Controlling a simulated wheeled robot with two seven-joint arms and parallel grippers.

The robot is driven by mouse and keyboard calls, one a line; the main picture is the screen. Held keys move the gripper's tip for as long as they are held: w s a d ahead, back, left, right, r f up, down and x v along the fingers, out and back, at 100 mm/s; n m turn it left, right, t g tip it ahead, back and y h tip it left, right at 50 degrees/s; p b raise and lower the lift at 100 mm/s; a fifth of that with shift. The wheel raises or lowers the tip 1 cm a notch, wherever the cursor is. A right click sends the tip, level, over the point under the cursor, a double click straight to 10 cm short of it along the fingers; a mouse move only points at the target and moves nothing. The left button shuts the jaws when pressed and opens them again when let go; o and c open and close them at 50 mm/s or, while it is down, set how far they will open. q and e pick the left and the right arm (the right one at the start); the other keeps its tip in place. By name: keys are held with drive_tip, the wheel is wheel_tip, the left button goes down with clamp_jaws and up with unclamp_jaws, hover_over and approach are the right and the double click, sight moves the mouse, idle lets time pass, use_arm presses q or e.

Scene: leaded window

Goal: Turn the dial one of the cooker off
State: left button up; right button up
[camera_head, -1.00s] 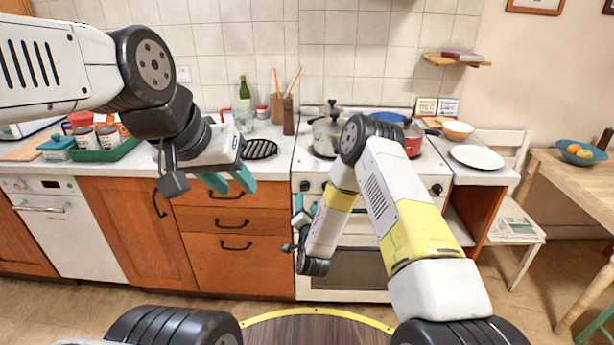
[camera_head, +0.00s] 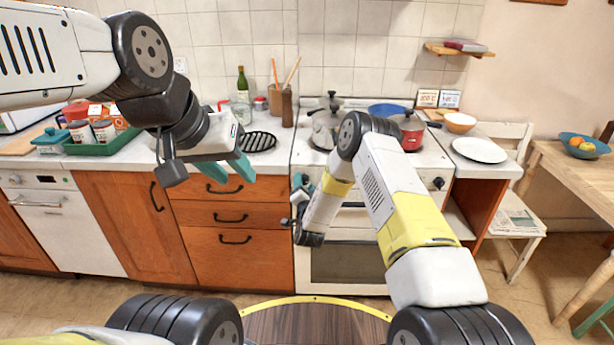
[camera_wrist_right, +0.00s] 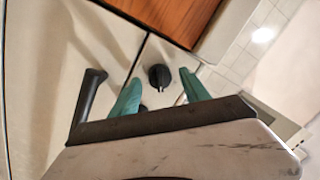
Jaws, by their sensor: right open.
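The white cooker (camera_head: 340,263) stands right of the orange drawers, with dials along its front panel. In the right wrist view a black dial (camera_wrist_right: 159,76) lies ahead, between the teal fingers of my right gripper (camera_wrist_right: 160,78). The fingers are open; a gap shows on each side of the dial, and I see no contact. A second dark knob (camera_wrist_right: 143,107) is partly hidden by the left finger. In the head view my right gripper (camera_head: 302,187) is at the cooker's front left. Another dial (camera_head: 438,183) is at the panel's right. My left gripper (camera_head: 231,174) is open and empty before the drawers.
A grey pot (camera_head: 325,128) and a red pot (camera_head: 407,132) stand on the hob. The oven handle (camera_wrist_right: 88,97) is left of the fingers in the wrist view. A white plate (camera_head: 480,150) lies right of the cooker. The floor before the drawers is clear.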

clamp_jaws()
drive_tip(key=shift+n, duration=0.3)
drive_tip(key=n, duration=0.5)
drive_tip(key=shift+a+r+g, duration=0.1)
drive_tip(key=shift+a+g, duration=0.05)
drive_tip(key=shift+g, duration=0.15)
drive_tip(key=n, duration=0.5)
drive_tip(key=shift+n+h, duration=0.4)
unclamp_jaws()
